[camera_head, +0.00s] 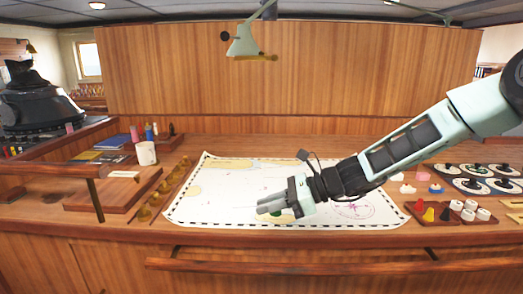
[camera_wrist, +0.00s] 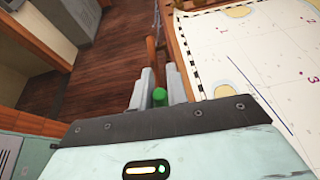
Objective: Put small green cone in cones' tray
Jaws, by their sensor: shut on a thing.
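My gripper (camera_head: 268,207) is over the chart in the head view, reaching in from the right, with its fingers pointing left. In the wrist view my gripper (camera_wrist: 159,92) is shut on the small green cone (camera_wrist: 159,97), whose rounded green end shows between the two pale fingers. The cone is hard to make out in the head view. The cones' tray (camera_head: 414,218), a low brown wooden tray, lies on the right of the desk. A red cone (camera_head: 419,206) and a yellow cone (camera_head: 428,215) stand in it, with a dark piece beside them.
White cylinders (camera_head: 469,215) sit in the tray section to the right. Dark panels with round dials (camera_head: 485,186) lie behind. The chart (camera_head: 225,190) covers mid-desk. A white mug (camera_head: 146,153) and brass pieces (camera_head: 154,199) stand left. A wooden rail (camera_head: 300,264) runs along the front.

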